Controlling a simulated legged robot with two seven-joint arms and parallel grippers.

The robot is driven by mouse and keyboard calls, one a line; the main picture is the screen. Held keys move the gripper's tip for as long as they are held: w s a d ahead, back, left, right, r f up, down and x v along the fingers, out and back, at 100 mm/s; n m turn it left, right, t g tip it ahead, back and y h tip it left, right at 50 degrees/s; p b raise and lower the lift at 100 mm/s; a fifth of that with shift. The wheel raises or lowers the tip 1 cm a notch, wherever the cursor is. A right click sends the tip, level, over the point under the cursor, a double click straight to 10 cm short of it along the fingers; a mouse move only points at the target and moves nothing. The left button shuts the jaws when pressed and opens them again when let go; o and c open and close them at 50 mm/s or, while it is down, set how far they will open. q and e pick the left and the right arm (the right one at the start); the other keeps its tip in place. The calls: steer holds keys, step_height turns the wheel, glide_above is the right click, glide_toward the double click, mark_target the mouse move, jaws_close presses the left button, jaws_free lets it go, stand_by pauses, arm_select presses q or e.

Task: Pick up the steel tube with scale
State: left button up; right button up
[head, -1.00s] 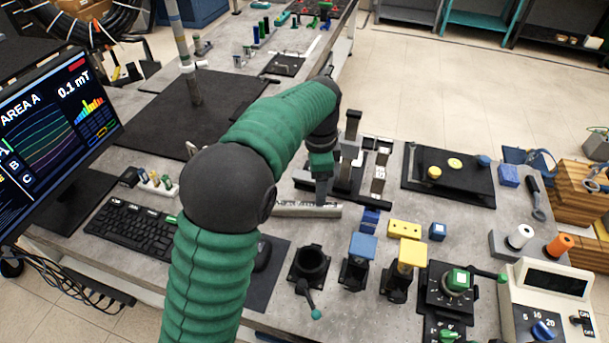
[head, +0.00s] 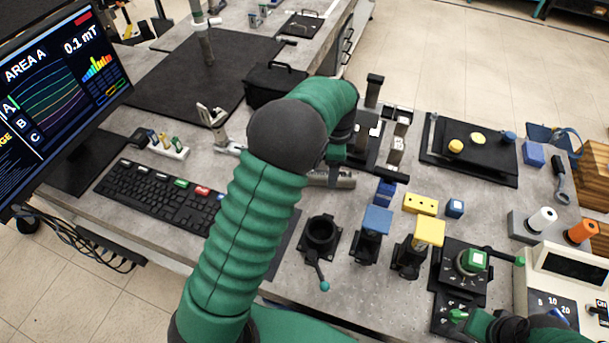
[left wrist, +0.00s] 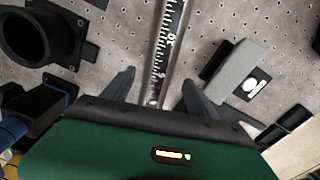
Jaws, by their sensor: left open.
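The steel tube with scale (head: 332,180) lies on the grey bench in the head view, partly hidden by my left arm and gripper. In the left wrist view the tube (left wrist: 166,50) runs from the top edge down between the fingers, its scale marks facing the camera. My left gripper (left wrist: 158,92) is open, with one dark finger on each side of the tube and visible gaps to it. In the head view the left gripper (head: 338,160) points down over the tube. Part of my right arm shows at the bottom right; its gripper does not show.
In the wrist view a grey block (left wrist: 238,70) lies right of the tube and a black ring holder (left wrist: 38,30) stands left.

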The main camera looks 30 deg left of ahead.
arm_select(q)
steer(key=shift+s+d+f, duration=0.1)
steer(key=shift+d+f, duration=0.1)
steer(key=shift+f, duration=0.7)
steer(key=shift+d+f, duration=0.2)
steer(key=shift+f, duration=0.15)
steer(key=shift+d+f, duration=0.1)
steer(key=shift+d, duration=0.1)
steer(key=shift+a, duration=0.4)
steer(key=c, duration=0.8)
steer(key=shift+d, duration=0.2)
jaws_close()
